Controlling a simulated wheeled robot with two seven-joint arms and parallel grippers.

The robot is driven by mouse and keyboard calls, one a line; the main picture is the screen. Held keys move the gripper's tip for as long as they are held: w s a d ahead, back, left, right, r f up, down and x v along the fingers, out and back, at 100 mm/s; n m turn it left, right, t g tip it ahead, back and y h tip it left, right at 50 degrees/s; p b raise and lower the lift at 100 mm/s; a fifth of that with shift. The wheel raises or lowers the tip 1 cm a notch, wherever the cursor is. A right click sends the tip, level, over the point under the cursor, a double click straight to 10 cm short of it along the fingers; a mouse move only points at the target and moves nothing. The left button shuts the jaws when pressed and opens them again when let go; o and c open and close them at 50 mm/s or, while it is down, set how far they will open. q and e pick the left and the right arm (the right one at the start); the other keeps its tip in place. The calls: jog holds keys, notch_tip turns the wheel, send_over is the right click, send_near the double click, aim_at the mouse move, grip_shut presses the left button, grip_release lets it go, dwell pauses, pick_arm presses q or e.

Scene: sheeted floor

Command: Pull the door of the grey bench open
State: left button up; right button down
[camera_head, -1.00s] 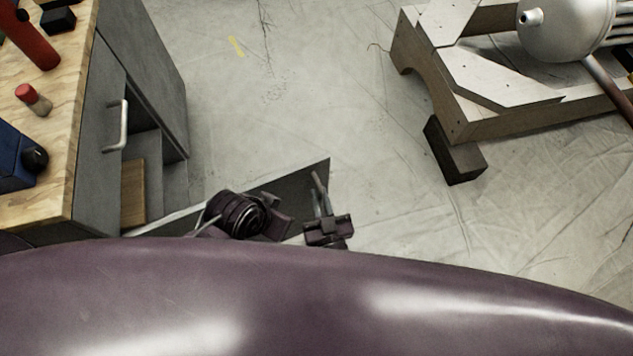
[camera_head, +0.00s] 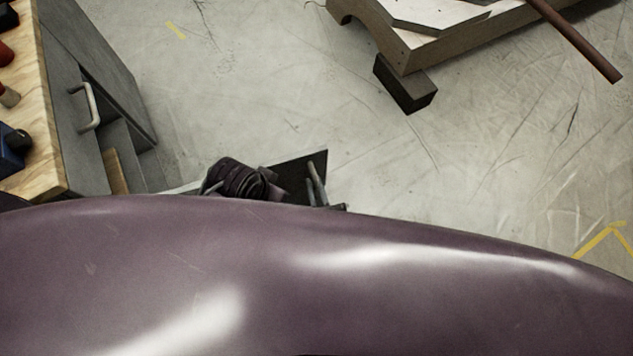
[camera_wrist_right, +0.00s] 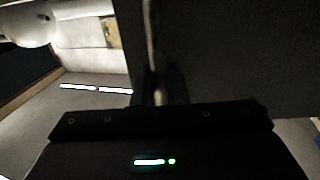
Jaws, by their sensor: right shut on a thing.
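The grey bench (camera_head: 62,110) with a wooden top stands at the left of the head view. Its dark grey door (camera_head: 305,163) stands swung out from the bench front, over the floor, with its lower part hidden behind my purple body. The door's bar handle (camera_head: 316,183) shows near the door's outer end. In the wrist view the door panel (camera_wrist_right: 230,50) fills the upper right and the handle (camera_wrist_right: 155,45) runs down into my right gripper (camera_wrist_right: 158,95), which is shut on it. In the head view that gripper is almost wholly hidden. My left gripper is not in view.
Another bench front with a handle (camera_head: 87,106) is closed beside an open compartment holding a wooden board (camera_head: 116,172). A wooden stand (camera_head: 440,40) and a dark block (camera_head: 405,84) are at the upper right. The sheeted floor between is clear.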

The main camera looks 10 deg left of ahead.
jog(key=c, duration=1.5)
grip_release()
jog(key=shift+c, duration=0.2)
jog(key=shift+s, duration=0.1)
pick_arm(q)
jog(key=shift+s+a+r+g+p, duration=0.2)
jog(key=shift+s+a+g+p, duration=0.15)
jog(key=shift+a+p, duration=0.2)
pick_arm(e)
jog(key=v, duration=0.7)
jog(key=shift+s+d, duration=0.25)
jog(key=shift+s, duration=0.05)
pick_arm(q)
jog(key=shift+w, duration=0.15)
